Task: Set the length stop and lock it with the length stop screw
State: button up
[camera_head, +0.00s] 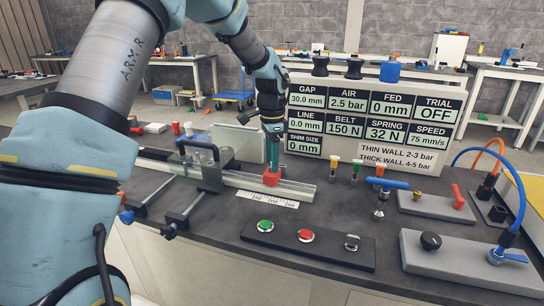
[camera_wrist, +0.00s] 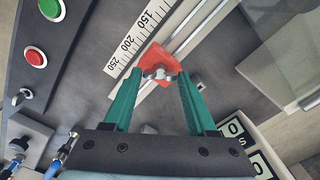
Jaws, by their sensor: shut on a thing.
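The red length stop (camera_head: 271,177) sits on the metal rail beside the printed scale (camera_head: 268,199). In the wrist view the red stop (camera_wrist: 158,58) lies near the 200 end of the scale (camera_wrist: 138,40). The fingertips hide part of the screw. I cannot tell how tight the screw is.
A button panel with a green button (camera_head: 265,226) and a red button (camera_head: 306,236) lies in front of the rail. A black clamp frame (camera_head: 203,165) stands left on the rail. A display board (camera_head: 370,122) stands behind, and small coloured-top pins (camera_head: 334,165) stand to the right.

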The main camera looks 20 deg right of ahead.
jog(key=m+p, duration=0.2)
jog(key=m, duration=0.3)
jog(key=shift+m, duration=0.4)
dwell(0.3)
jog(key=o, duration=1.4)
jog(key=shift+c, duration=0.2)
notch_tip(320, 180, up, 11)
jog(key=b, duration=0.2)
jog(key=shift+b, duration=0.3)
jog(key=shift+f, duration=0.1)
